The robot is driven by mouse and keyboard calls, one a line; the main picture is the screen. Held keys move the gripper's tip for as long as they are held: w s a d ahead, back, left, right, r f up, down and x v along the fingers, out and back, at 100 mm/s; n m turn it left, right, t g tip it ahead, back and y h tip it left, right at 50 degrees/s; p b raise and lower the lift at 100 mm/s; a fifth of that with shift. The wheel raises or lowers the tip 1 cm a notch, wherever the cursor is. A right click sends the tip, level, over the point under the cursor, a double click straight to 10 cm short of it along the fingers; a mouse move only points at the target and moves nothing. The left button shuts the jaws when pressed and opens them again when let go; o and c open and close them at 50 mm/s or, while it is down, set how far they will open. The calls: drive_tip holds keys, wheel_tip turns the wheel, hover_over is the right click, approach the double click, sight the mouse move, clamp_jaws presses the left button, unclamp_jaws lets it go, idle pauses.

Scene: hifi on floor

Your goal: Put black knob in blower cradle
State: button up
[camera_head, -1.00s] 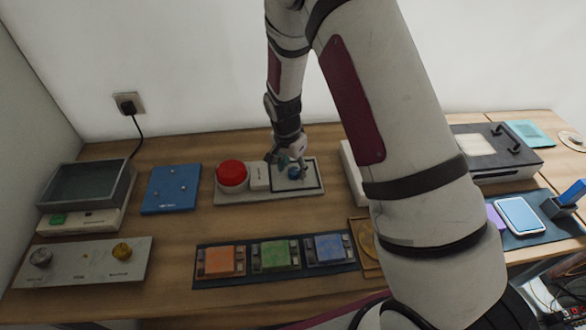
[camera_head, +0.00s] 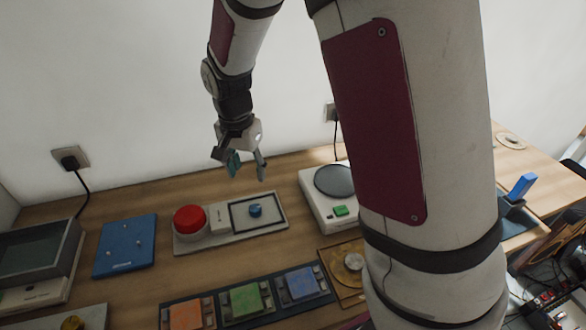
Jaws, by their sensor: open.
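My gripper (camera_head: 247,168) is open and empty. It hangs in the air above the back of the table, behind the grey panel (camera_head: 190,244). That panel carries a red button, a white block and a black square frame with a small dark blue knob (camera_head: 255,210) standing inside it. I cannot make out a clearly black knob. I cannot tell which thing is the blower cradle. A dark holder with an upright blue piece (camera_head: 522,186) stands at the far right. My arm hides part of the right side of the table.
A blue plate (camera_head: 125,262) and a grey-topped box (camera_head: 38,255) stand left. A mat (camera_head: 230,325) with orange, green and blue blocks lies in front. A white device (camera_head: 313,190) with a dark disc and green button stands right of the panel.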

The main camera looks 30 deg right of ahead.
drive_tip(key=s+d+r+n+t+y, duration=0.15)
drive_tip(key=s+r+n, duration=0.35)
drive_tip(key=s+r, duration=0.7)
drive_tip(key=s+r+n+t, duration=0.2)
drive_tip(key=s+r+n, duration=0.3)
drive_tip(key=s, duration=0.7)
drive_tip(key=shift+s+r, duration=0.15)
drive_tip(key=shift+r, duration=0.15)
